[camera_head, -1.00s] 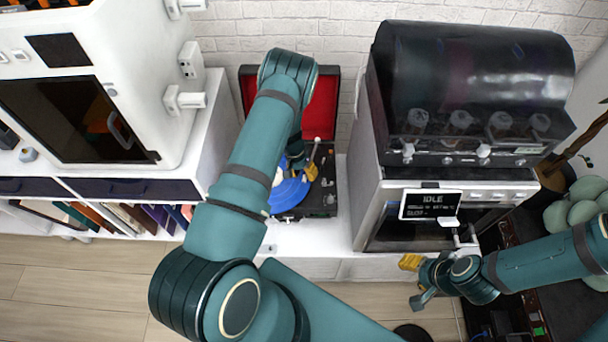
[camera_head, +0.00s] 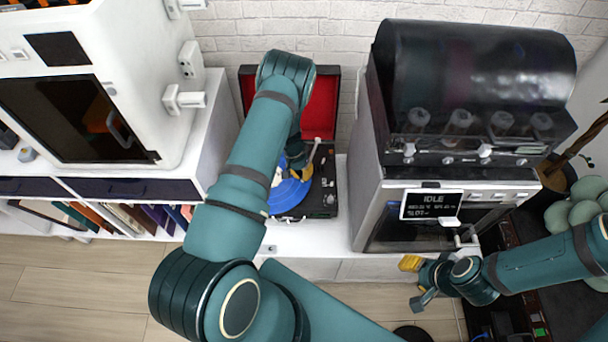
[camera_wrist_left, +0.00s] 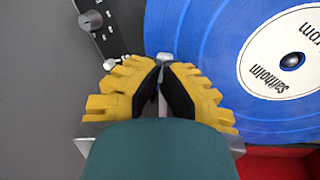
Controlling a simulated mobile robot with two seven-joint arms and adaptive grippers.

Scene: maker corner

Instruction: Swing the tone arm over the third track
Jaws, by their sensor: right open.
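The record player (camera_head: 327,190) stands open on the white cabinet, its red-lined lid (camera_head: 323,105) up at the back. A blue record (camera_head: 288,196) lies on it; in the wrist view the record (camera_wrist_left: 215,50) has a white label (camera_wrist_left: 285,60) around a dark spindle. The thin pale tone arm (camera_head: 316,153) slants from the back right toward the record. My left gripper (camera_head: 302,172) is over the record's right part. In the wrist view its yellow fingers (camera_wrist_left: 162,72) are closed around the tone arm, whose tip (camera_wrist_left: 165,57) shows at the record's outer edge. My right gripper (camera_head: 413,283) is open and empty, far right.
A white enclosed machine (camera_head: 110,100) stands left of the player. A dark-hooded machine (camera_head: 470,90) with an IDLE display (camera_head: 431,204) stands to the right. My left arm hides part of the player. A control knob (camera_wrist_left: 91,20) sits beside the record.

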